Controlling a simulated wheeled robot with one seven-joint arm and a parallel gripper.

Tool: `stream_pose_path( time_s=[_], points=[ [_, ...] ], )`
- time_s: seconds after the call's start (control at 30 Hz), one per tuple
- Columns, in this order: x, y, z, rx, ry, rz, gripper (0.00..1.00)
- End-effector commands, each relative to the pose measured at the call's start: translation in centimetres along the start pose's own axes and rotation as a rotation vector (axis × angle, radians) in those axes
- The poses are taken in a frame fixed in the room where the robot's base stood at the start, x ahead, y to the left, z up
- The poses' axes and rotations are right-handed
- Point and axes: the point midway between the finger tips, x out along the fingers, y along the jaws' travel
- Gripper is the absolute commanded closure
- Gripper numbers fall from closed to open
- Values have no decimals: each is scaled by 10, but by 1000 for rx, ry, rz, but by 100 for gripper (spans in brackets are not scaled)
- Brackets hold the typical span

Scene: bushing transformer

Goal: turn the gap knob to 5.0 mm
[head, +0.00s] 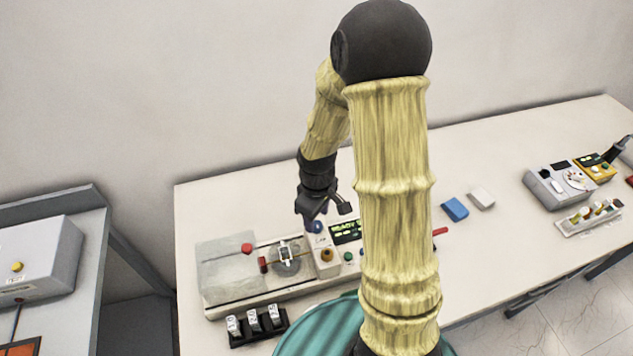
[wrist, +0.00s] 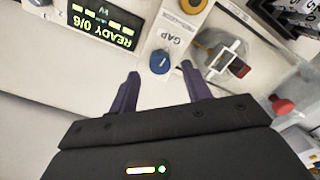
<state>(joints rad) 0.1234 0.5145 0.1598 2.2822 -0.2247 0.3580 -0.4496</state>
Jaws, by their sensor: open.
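The gap knob (wrist: 160,62) is a small blue knob beside the printed word GAP on a pale panel in the wrist view. In the head view the blue gap knob (head: 317,227) shows just under my gripper. My gripper (wrist: 160,80) is open, its two dark fingers apart with the knob between and slightly beyond their tips. In the head view my gripper (head: 322,212) is above the panel. I cannot tell whether a finger touches the knob. The display (wrist: 103,22) reads READY 0/6, upside down in the wrist view. No gap value is legible.
An orange knob (head: 327,255) sits on the same panel. A round cell (head: 286,258) and a red knob (head: 247,249) lie to the left. A black rack (head: 257,326) of several pale pieces is at the front. Blue (head: 455,209) and white (head: 481,197) blocks lie right.

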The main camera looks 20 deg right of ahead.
Motion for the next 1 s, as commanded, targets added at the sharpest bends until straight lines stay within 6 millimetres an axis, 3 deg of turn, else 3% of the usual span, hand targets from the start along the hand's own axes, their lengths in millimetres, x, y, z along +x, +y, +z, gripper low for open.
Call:
stream_pose_path(
  time_s=[0.7, 1.0],
  points=[
    [-131, 1, -1, 2, 6, 5, 52],
    [-149, 0, -1, 0, 2, 1, 52]
  ],
)
